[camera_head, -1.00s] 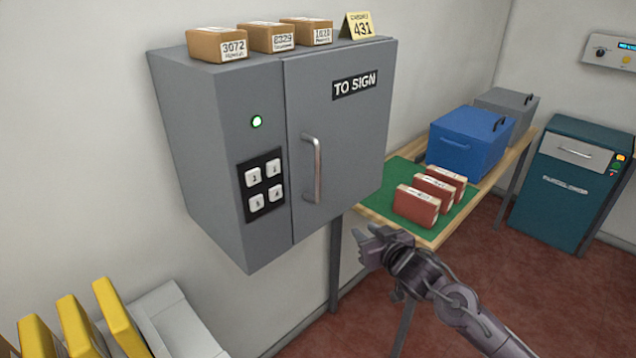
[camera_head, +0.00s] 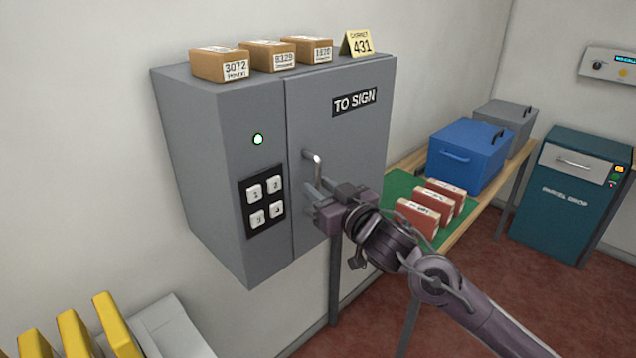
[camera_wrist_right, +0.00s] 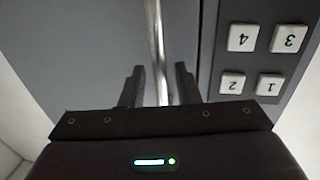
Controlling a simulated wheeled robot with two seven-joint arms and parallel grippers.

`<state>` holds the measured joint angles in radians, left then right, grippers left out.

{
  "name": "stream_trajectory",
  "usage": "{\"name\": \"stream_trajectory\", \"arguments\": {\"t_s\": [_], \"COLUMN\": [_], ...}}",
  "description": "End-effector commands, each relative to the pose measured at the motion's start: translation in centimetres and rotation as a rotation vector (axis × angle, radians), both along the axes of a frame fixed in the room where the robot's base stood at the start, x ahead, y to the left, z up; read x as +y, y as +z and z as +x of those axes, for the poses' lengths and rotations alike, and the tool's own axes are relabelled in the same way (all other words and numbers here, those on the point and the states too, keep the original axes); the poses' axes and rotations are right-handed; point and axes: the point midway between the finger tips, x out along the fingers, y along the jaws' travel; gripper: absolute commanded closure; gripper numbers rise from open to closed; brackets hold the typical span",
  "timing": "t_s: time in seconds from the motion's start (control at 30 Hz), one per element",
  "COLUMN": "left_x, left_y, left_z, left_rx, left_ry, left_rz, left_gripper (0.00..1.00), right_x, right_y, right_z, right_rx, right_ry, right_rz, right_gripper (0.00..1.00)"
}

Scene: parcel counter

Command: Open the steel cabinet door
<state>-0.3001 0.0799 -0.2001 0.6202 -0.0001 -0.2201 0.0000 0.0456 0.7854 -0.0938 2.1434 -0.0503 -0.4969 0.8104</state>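The steel cabinet (camera_head: 215,150) is grey and fixed to the wall. Its door (camera_head: 340,130), labelled TO SIGN, is shut. A vertical silver handle (camera_head: 317,166) is on the door's left side; my gripper hides its lower part in the head view. My right gripper (camera_head: 320,196) is at the handle. In the right wrist view the handle (camera_wrist_right: 155,30) runs between the two fingers, with a visible gap on each side. The right gripper is open there, around the bar but not closed on it. My left gripper is not in view.
A keypad (camera_head: 262,203) and a lit green lamp (camera_head: 258,140) are left of the door. A table with red parcels (camera_head: 418,217) and a blue bin (camera_head: 466,155) is to the right.

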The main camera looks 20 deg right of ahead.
Motion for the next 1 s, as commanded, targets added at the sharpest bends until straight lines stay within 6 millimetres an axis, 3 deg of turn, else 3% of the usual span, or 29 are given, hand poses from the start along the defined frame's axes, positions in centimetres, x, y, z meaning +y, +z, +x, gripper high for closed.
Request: {"name": "stream_trajectory", "arguments": {"t_s": [0.43,0.67,1.0], "left_x": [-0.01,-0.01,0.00], "left_y": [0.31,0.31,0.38], "left_z": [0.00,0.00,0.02], "left_rx": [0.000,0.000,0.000], "left_ry": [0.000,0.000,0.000], "left_rz": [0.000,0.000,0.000], "left_gripper": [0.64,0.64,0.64], "right_x": [0.23,0.21,0.19], "right_y": [-0.03,-0.04,-0.02], "right_z": [1.15,1.14,1.12], "right_rx": [0.000,0.001,0.001], "right_ry": [0.000,0.000,0.002], "right_rz": [-0.001,-0.001,-0.001], "right_gripper": [0.71,0.98,1.00]}}
